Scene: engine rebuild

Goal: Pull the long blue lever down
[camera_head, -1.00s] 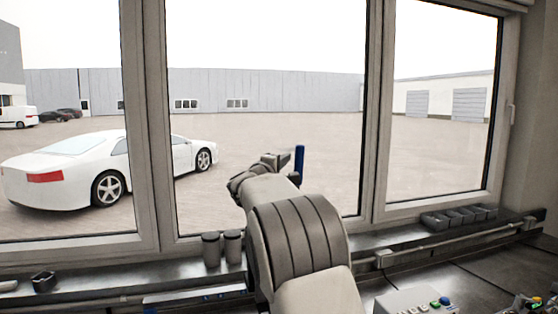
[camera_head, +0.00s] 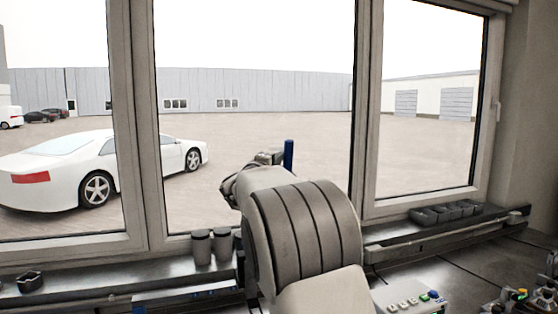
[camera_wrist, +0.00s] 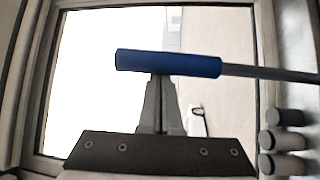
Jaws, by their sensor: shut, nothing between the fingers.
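The long lever has a blue handle (camera_wrist: 168,63) on a thin grey rod (camera_wrist: 270,73); it lies across the wrist view. In the head view the blue handle (camera_head: 289,154) stands upright in front of the window, just right of my arm's end; the rod's lower part is hidden there by my arm. My gripper (camera_wrist: 162,78) is shut and empty. Its fingertips are at the blue handle in the wrist view, and the handle covers the tips. I cannot tell whether they touch it. In the head view my gripper (camera_head: 270,157) is small, left of the handle.
Grey bins (camera_head: 446,213) sit on the sill at right. A control box with coloured buttons (camera_head: 410,301) is at lower right. The window frame (camera_head: 365,110) stands behind the lever.

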